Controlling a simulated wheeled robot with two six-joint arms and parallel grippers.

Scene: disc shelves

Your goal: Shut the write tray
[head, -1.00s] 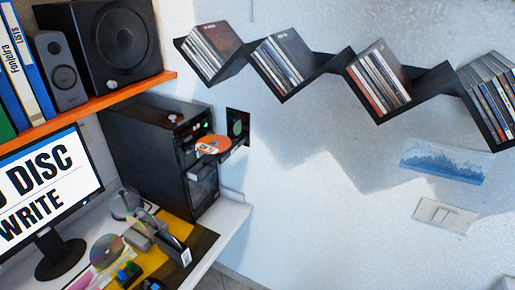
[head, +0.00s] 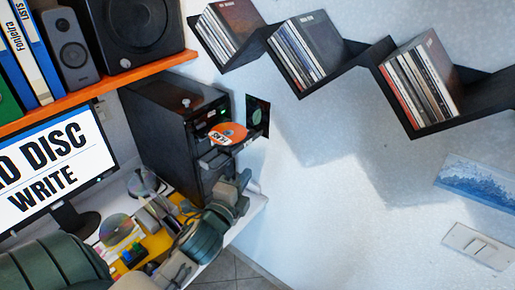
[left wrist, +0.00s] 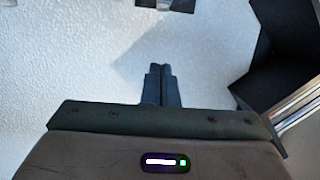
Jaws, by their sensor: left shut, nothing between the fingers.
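The black computer tower (head: 172,130) stands on the desk beside the monitor. An orange disc (head: 229,131) lies on a tray that sticks out of its upper front. A second grey tray-like part (head: 214,159) juts out just below; I cannot tell from a label which one is the write tray. My left gripper (head: 245,176) is in front of the tower, lower than the trays and apart from the disc. It is shut and empty, its fingers together in the left wrist view (left wrist: 158,70). It hides the tower's lower front. My right gripper is not in view.
A zigzag wall shelf (head: 340,70) holds several disc cases. An orange shelf (head: 100,95) with speakers hangs over the monitor (head: 45,175). The desk holds a loose disc (head: 116,229) and small items. A black square panel (head: 258,115) is on the wall beside the trays.

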